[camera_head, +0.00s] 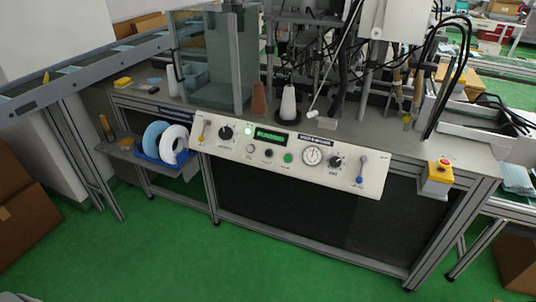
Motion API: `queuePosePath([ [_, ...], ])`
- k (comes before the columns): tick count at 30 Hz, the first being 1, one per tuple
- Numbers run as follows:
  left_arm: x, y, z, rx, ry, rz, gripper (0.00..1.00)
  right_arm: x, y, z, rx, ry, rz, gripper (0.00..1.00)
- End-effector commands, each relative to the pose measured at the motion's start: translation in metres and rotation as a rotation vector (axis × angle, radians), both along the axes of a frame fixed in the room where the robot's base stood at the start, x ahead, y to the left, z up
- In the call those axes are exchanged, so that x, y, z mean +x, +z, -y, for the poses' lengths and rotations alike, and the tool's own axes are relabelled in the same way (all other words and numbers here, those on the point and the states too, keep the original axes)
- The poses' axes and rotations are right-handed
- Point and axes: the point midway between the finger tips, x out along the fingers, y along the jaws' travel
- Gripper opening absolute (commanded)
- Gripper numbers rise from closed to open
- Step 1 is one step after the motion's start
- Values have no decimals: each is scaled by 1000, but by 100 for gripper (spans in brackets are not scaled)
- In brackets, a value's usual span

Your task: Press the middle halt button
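A white control panel (236,154) is mounted tilted along the front of the machine bench. Its lower middle has a row of small round buttons: a pale button (250,148) at left, a dark button (268,153) in the middle and a green button (288,158) at right. Their labels are too small to read. A yellow box with a red button (440,171) sits apart at the bench's right front corner. Neither of my grippers shows in the head view.
The panel also carries a lit green display (270,136), a round gauge (312,156), black knobs and two levers. A side shelf (135,152) with blue and white rolls juts out at left. The green floor (160,250) in front is clear. Cardboard boxes (30,225) stand at left.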

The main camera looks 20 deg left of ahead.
Motion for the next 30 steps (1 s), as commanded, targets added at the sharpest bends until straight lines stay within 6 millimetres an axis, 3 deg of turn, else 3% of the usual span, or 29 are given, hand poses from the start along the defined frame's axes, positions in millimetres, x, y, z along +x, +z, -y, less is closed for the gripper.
queuePosePath([
  [1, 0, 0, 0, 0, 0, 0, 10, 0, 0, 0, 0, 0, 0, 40],
  [3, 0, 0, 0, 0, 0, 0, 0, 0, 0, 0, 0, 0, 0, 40],
  [30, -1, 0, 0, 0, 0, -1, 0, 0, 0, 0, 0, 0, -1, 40],
])
